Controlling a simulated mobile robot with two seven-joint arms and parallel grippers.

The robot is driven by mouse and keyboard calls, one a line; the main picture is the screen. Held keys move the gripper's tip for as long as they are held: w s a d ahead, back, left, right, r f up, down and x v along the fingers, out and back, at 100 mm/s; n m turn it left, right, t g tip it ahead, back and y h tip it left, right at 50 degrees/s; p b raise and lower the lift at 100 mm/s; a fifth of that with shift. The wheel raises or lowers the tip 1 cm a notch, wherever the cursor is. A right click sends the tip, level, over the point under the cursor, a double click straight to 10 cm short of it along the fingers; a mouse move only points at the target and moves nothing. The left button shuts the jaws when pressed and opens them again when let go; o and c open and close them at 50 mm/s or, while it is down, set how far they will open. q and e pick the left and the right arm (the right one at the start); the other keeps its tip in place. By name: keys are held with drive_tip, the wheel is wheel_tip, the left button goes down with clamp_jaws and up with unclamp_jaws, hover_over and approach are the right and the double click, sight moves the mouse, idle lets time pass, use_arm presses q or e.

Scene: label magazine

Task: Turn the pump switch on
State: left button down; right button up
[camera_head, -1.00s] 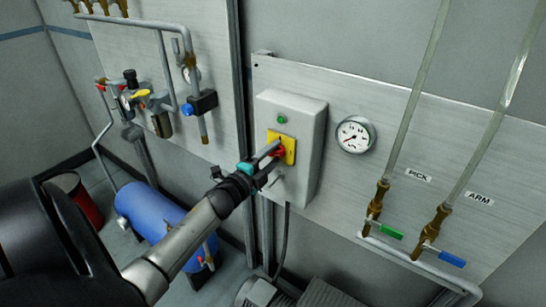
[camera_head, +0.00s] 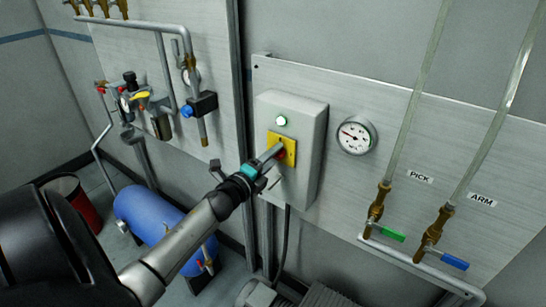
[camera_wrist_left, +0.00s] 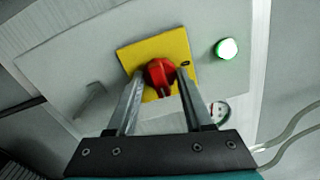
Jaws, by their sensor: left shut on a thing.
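The pump switch is a red rotary knob (camera_wrist_left: 161,76) on a yellow plate (camera_head: 289,146), on the front of a grey box (camera_head: 304,112). In the head view the knob is mostly hidden by my left gripper (camera_head: 276,153). In the left wrist view my left gripper (camera_wrist_left: 160,88) has a finger on each side of the knob and is shut on it. The indicator light (camera_head: 281,121) above the plate glows bright whitish green. It also shows lit in the left wrist view (camera_wrist_left: 227,49). My right gripper is not in view.
A round gauge (camera_head: 355,136) sits right of the box. Clear tubes with a green-handled valve (camera_head: 389,234) labelled PICK and a blue-handled valve (camera_head: 453,261) labelled ARM are further right. A blue tank (camera_head: 158,217) and red bin (camera_head: 75,202) stand at left.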

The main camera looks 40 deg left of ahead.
use_arm(q)
drive_tip(key=shift+c, duration=1.5)
unclamp_jaws()
drive_tip(key=shift+s, duration=0.15)
drive_tip(key=s+d, duration=0.1)
drive_tip(key=s, duration=1.4)
drive_tip(key=shift+d+b, duration=0.35)
drive_tip(key=shift+b, duration=0.1)
